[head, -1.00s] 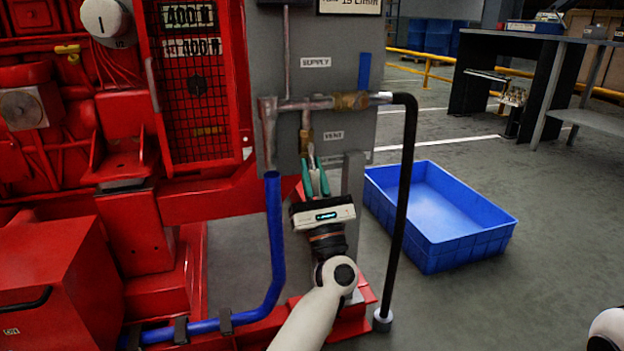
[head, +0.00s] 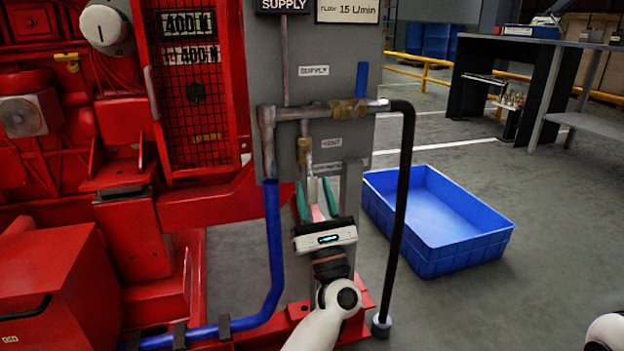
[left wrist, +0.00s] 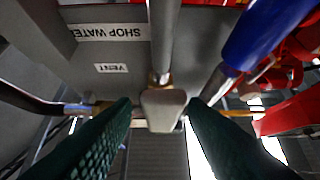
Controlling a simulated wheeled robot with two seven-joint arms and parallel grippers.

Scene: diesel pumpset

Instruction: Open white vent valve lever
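The white vent valve lever (head: 313,187) hangs below the brass vent valve (head: 304,150) on the grey panel, beside the VENT label. My left gripper (head: 317,201) is below the valve with its green fingers spread, one on each side of the lever. In the left wrist view the pale lever end (left wrist: 163,108) lies between the two dark green fingers (left wrist: 160,135), with a visible gap on both sides. My left gripper is open and holds nothing. My right gripper is not in view; only a piece of my right arm shows at the lower right corner.
A blue-handled supply valve (head: 348,108) sits on the horizontal pipe above. A black hose (head: 402,200) drops to the right and a blue pipe (head: 273,235) to the left. A blue crate (head: 470,250) is on the floor at right. Red pumpset machinery (head: 60,270) fills the left.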

